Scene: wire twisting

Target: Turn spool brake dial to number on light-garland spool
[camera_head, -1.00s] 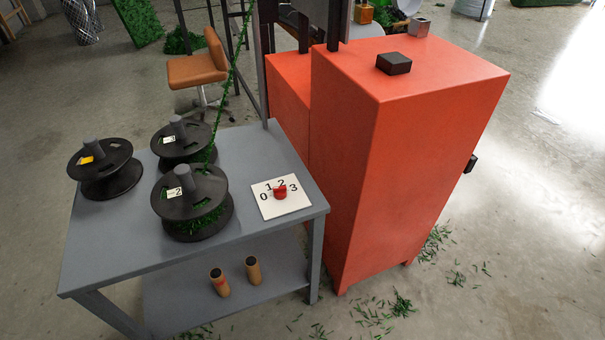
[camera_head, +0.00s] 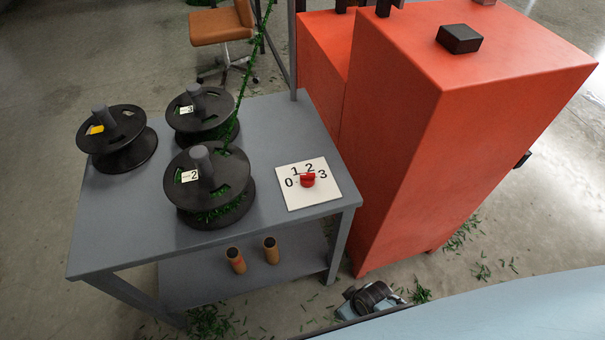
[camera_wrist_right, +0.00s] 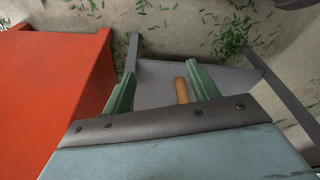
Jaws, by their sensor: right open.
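A red dial knob (camera_head: 308,181) sits on a white square plate (camera_head: 320,196) marked 0, 1, 2 and 3, near the table's right front corner. I cannot tell which number it points to. A black spool labelled 2 (camera_head: 214,209), with green garland, stands left of it. A second spool with green garland (camera_head: 189,122) stands behind, its label small, apparently 3. A third spool (camera_head: 132,156) with an orange label stands at far left. My right gripper (camera_wrist_right: 160,70) is open and empty in the wrist view, above the table's lower shelf side. My left gripper is out of view.
The grey table (camera_head: 120,230) has two cardboard tubes (camera_head: 235,260) on its lower shelf. A tall orange-red cabinet (camera_head: 440,150) stands close to the table's right. A green strand (camera_head: 243,85) rises behind the spools. A brown chair (camera_head: 222,25) stands behind.

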